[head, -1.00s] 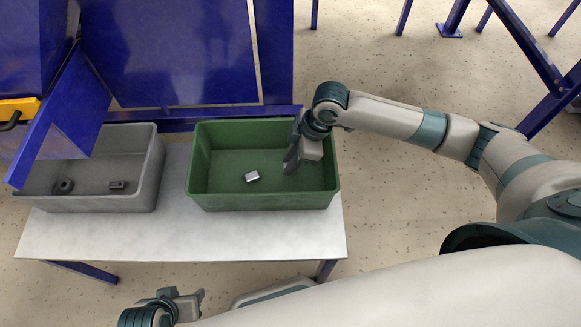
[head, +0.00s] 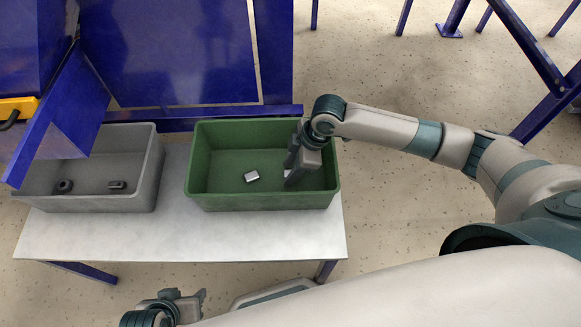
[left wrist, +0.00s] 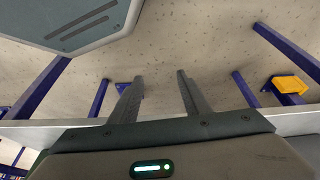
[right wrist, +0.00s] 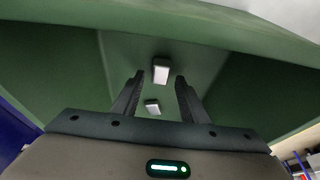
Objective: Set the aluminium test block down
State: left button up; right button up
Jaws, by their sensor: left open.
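A small silvery block (head: 251,176) lies on the floor of the green bin. The right wrist view shows two small pale blocks in the green bin: a brighter one (right wrist: 160,70) between the fingertips with a gap on each side, and another (right wrist: 152,106) nearer the palm. I cannot tell which is the aluminium test block. My right gripper (head: 289,180) reaches down inside the bin, right of the silvery block; its fingers (right wrist: 160,76) are apart. It hides part of the bin floor. My left gripper (head: 203,299) is open and empty in front of the table, also in the left wrist view (left wrist: 160,77).
The green bin (head: 262,201) stands on a pale table (head: 110,238). A grey bin (head: 112,202) to its left holds a dark ring (head: 64,186) and a small dark block (head: 117,185). Blue steel panels (head: 180,50) rise behind. The table front is clear.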

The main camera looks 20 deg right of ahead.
pick_arm(q)
jog(key=shift+w+r, duration=0.1)
jog(key=shift+w, duration=0.1)
pick_arm(e)
jog(key=shift+r, duration=0.1)
jog(key=shift+d+r, duration=0.1)
jog(key=shift+r, duration=0.15)
pick_arm(q)
jog(key=shift+s+a+g+y+p, duration=0.3)
jog(key=shift+s+a+g+p, duration=0.2)
jog(key=shift+s+a+p, duration=0.45)
pick_arm(e)
jog(key=v, duration=1.1)
jog(key=shift+r, duration=0.25)
pick_arm(q)
jog(key=shift+w+r, duration=0.15)
jog(key=shift+w, duration=0.05)
jog(key=shift+w+d, duration=0.1)
pick_arm(e)
jog(key=shift+r, duration=0.1)
